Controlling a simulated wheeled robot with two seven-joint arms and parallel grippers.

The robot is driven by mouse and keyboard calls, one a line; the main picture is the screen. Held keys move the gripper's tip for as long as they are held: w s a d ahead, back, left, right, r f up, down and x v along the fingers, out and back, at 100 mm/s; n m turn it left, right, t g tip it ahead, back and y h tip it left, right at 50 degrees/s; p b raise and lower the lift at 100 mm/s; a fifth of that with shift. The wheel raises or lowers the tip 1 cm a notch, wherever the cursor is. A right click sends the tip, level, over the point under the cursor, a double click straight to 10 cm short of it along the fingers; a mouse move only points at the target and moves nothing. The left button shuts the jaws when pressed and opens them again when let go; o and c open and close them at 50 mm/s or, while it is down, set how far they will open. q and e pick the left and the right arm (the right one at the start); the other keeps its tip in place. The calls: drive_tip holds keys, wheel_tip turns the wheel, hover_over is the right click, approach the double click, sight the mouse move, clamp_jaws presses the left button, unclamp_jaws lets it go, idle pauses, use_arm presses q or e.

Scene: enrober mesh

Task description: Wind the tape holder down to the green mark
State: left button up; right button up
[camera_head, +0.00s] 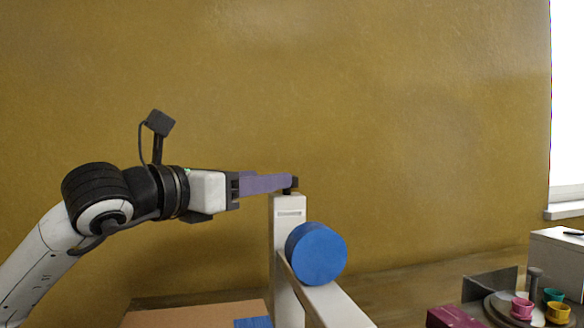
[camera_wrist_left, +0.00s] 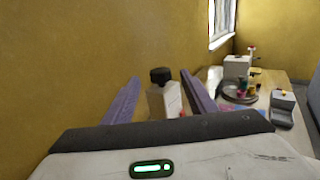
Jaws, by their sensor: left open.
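A white upright post (camera_head: 289,225) with a short slot near its top stands in the head view. A black knob (camera_head: 294,183) sits on top of it and also shows in the wrist view (camera_wrist_left: 161,75). A blue round roll (camera_head: 316,254) is at the post's right side, above a white arm or rail. My left gripper (camera_head: 286,182) is level with the knob, its purple fingers pointing right. In the left wrist view the fingers are spread apart, with the knob between them toward the tips. I cannot make out a green mark. My right gripper is not in view.
A brown board (camera_head: 190,316) with a blue patch lies at lower left. At right are a round tray (camera_head: 494,308) with coloured cups, a crimson box (camera_head: 452,317) and a white box (camera_head: 556,257). A mustard wall (camera_head: 370,110) stands behind.

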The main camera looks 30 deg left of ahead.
use_arm(q)
drive_tip(key=w+p, duration=0.1)
drive_tip(key=w, duration=0.2)
drive_tip(key=w+p, duration=0.1)
drive_tip(key=w, duration=0.2)
drive_tip(key=shift+d+r, duration=0.1)
drive_tip(key=shift+d, duration=0.1)
drive_tip(key=shift+w, duration=0.7)
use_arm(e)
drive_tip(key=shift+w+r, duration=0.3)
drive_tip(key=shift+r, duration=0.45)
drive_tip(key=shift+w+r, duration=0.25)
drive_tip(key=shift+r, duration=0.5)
use_arm(q)
drive_tip(key=c, duration=1.1)
drive_tip(key=shift+o, duration=0.2)
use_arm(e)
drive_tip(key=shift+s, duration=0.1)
use_arm(q)
drive_tip(key=shift+f+m+h, duration=0.2)
drive_tip(key=shift+m+h, duration=0.2)
drive_tip(key=shift+h, duration=0.3)
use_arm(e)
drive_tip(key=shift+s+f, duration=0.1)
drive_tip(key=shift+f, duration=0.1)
